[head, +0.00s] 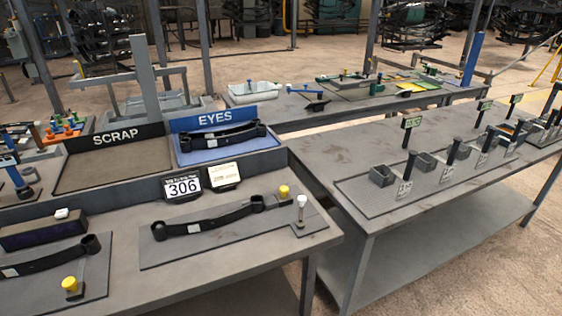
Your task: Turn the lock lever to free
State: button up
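No lever in the head view is marked as the lock lever, and I cannot tell which part it is. A small white-topped post (301,210) stands upright on a little plate at the right end of the near bench. A dark leaf spring (212,220) with a rolled eye lies left of it, beside a yellow knob (284,191). On the back bench, a blue-topped handle (310,88) rises near a black fixture (316,103). A blue-handled part (9,159) stands at the left edge. Whether any is turned is too small to tell. My gripper is not in view.
A second bench (310,150) holds several black posts and small bins. A narrow floor gap (292,275) lies between them.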

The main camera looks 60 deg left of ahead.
aim_at(301, 199)
jog(key=u, duration=3.05)
jog(key=k, duration=0.85)
jog(key=i, duration=0.85)
jog(key=u, duration=0.05)
